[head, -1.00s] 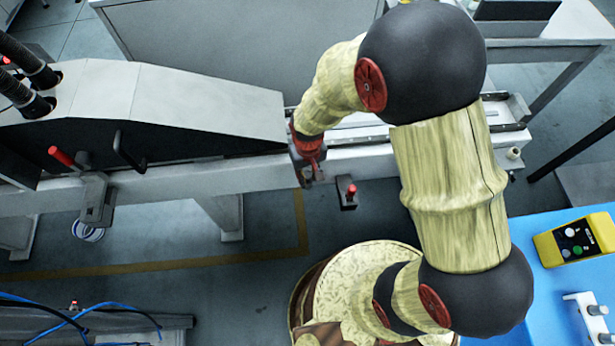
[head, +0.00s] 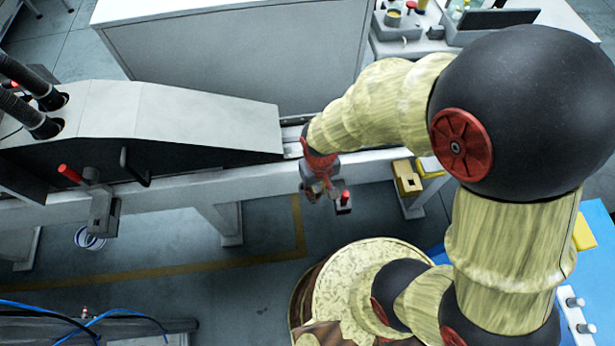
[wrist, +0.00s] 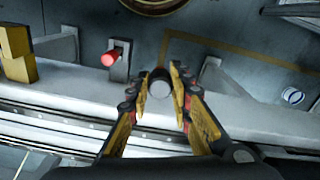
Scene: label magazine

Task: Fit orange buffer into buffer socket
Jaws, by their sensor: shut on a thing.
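My gripper (head: 322,192) hangs at the front edge of the long rail bench. In the wrist view its fingers (wrist: 160,82) are shut on a short cylinder (wrist: 159,88) with a pale grey end face and dark side. No orange shows on it, so I cannot tell whether it is the orange buffer. A red-tipped rod on a grey bracket (wrist: 112,57) stands beside the gripper, apart from it; the head view shows its red tip (head: 345,197) too. A yellow block with a round recess (head: 406,177) sits to the right on the bench front. I cannot tell which part is the buffer socket.
A sloped grey housing (head: 180,118) covers the rail at left. A second bracket with a red handle (head: 103,213) juts from the bench front. A white-and-blue ring (head: 88,238) is below it. The floor in front of the bench (head: 265,240) is clear.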

